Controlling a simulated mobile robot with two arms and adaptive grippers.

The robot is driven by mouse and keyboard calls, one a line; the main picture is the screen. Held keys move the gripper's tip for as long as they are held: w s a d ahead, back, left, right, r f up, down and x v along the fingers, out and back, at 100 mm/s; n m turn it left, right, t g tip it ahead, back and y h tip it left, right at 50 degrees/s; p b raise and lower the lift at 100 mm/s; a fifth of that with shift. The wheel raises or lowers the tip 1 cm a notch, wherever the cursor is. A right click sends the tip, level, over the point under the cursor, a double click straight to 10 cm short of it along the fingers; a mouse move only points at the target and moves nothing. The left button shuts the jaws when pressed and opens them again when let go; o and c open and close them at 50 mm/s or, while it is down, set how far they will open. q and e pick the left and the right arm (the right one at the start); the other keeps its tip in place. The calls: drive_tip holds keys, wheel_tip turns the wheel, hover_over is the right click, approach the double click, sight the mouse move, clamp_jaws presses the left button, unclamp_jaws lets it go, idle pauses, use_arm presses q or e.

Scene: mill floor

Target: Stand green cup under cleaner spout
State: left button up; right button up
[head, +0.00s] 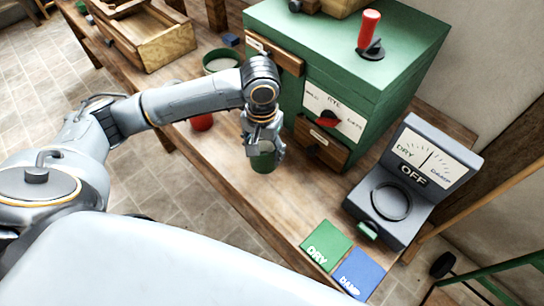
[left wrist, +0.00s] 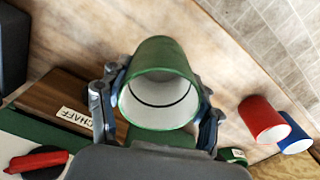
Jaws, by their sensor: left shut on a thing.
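My left gripper (head: 264,148) is shut on the green cup (head: 263,164), which has a white inside. In the left wrist view the cup (left wrist: 160,88) sits between the two fingers, its open mouth towards the camera. The cup is over the bench, in front of the green cleaner (head: 405,62); I cannot tell whether its base touches the wood. The cleaner has a red-handled crank on top, a dial marked RYE and a lower drawer (head: 322,146), labelled CHAFF in the left wrist view (left wrist: 70,112). I cannot make out the spout. My right gripper is not in view.
A red cup (head: 202,122) stands near the bench's front edge, with a blue cup (left wrist: 294,136) beside it. A grey DRY/DAMP meter (head: 412,178) stands right of the cleaner. A green DRY pad (head: 327,245) and a blue pad (head: 358,272) lie at the right end.

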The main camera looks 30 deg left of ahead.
sight(270, 151)
use_arm(q)
drive_tip(key=shift+w+d+f, duration=0.25)
drive_tip(key=shift+w+f, duration=0.25)
drive_tip(key=shift+f, duration=0.1)
drive_tip(key=shift+w+d+f, duration=0.2)
drive_tip(key=shift+w+f, duration=0.25)
drive_tip(key=shift+f, duration=0.15)
drive_tip(key=shift+w+d+f, duration=0.1)
drive_tip(key=shift+w+f, duration=0.05)
drive_tip(key=shift+f, duration=1.6)
drive_tip(key=shift+f+p, duration=0.1)
drive_tip(key=shift+p, duration=0.2)
drive_tip(key=o, duration=1.3)
